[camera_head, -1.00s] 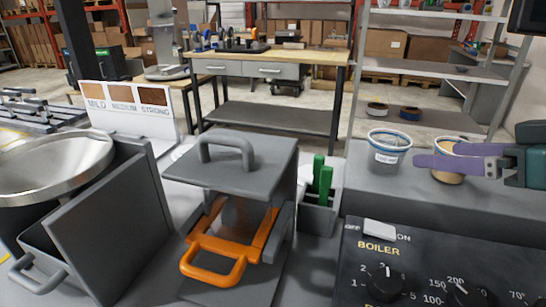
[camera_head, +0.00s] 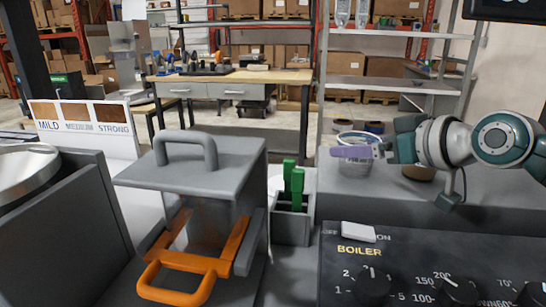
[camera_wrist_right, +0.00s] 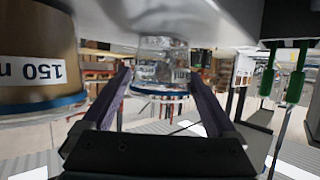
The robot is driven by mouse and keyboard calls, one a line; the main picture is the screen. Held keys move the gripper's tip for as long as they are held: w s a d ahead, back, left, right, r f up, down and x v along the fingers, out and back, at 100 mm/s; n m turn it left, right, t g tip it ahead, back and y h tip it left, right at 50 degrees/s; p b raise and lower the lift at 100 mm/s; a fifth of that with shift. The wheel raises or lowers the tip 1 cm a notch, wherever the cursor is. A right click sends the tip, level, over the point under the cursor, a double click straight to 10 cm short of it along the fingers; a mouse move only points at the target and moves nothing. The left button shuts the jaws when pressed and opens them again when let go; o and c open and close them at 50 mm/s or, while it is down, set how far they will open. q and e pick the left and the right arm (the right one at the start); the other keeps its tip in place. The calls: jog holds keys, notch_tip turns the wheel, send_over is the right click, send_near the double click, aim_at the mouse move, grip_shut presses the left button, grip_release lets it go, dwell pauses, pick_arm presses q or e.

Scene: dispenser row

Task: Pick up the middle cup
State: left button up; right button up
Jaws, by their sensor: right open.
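A clear cup (camera_head: 356,167) with a blue-edged rim stands on the grey surface behind the boiler panel. A second cup, filled with brown (camera_head: 418,174), stands to its right, mostly hidden behind my right arm. My right gripper (camera_head: 342,153), with purple fingers, is level with the clear cup and overlaps it in the head view. The right wrist view is upside down; there the clear cup (camera_wrist_right: 160,62) shows between the open fingers (camera_wrist_right: 160,84). The brown cup (camera_wrist_right: 38,50), labelled 150, is close beside the fingers at left. No third cup shows. My left gripper is out of view.
The boiler panel (camera_head: 420,275) with knobs lies in front of the cups. A grey press with an orange handle (camera_head: 180,280) and a holder with green-handled tools (camera_head: 291,215) stand to the left. A MILD/MEDIUM/STRONG sign (camera_head: 85,130) is farther left.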

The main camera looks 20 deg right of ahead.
jog(key=shift+w+a+f, duration=0.1)
jog(key=shift+w+f, duration=0.1)
jog(key=shift+w, duration=0.2)
jog(key=c, duration=1)
jog(key=shift+o, duration=0.2)
jog(key=shift+r, duration=0.1)
